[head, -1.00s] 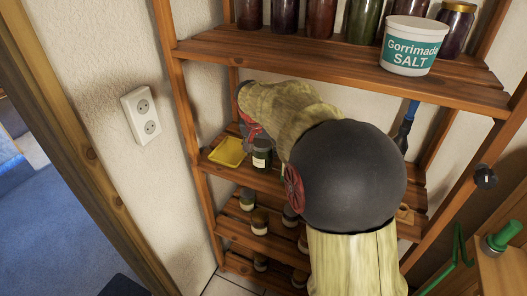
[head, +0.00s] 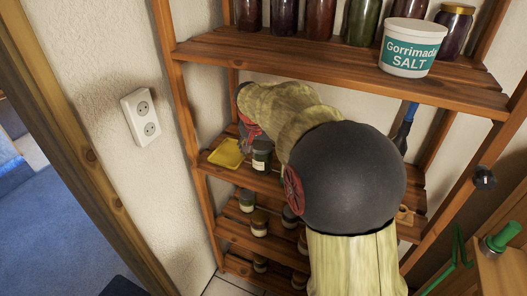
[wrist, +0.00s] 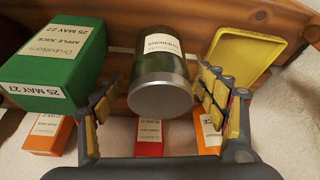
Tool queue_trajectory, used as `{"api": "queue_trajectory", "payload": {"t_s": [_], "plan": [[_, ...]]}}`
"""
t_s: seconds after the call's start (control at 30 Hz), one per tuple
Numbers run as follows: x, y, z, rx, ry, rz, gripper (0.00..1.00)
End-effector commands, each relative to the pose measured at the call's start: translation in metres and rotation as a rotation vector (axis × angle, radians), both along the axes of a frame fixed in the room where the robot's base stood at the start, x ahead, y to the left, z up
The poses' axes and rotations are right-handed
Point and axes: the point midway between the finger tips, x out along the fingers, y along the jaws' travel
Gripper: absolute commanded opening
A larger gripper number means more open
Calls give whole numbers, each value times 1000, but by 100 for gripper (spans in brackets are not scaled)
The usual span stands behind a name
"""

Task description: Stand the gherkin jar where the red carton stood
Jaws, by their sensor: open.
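The gherkin jar (wrist: 162,70), dark green glass with a pale label and a grey end, stands on the wooden shelf. It also shows in the head view (head: 261,162) beside the yellow tray. My gripper (wrist: 157,86) is open, with one finger on each side of the jar; whether either finger touches it I cannot tell.
A green apple juice carton (wrist: 60,62) is close to the left finger. The yellow tray (wrist: 243,57) is close to the right finger. Orange cartons (wrist: 48,135) (wrist: 208,134) show lower in the wrist view. The upper shelf (head: 335,68) holds jars and a salt tub (head: 411,47).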

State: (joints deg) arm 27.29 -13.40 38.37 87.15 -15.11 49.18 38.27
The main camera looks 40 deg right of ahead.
Motion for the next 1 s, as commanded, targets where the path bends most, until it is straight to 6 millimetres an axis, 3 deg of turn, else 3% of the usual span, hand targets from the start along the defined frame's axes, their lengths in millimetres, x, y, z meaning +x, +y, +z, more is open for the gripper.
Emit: {"api": "queue_trajectory", "payload": {"t_s": [0.1, 0.5, 0.83, 0.93, 1.0], "plan": [[-2, 4, 16, 0, 0, 1, 73], [-48, 78, 12, 0, 1, 4, 73], [-67, 107, 12, 0, -1, 13, 73], [-74, 127, 26, 1, -7, 85, 73], [-85, 151, 41, 1, -13, 179, 73]]}}
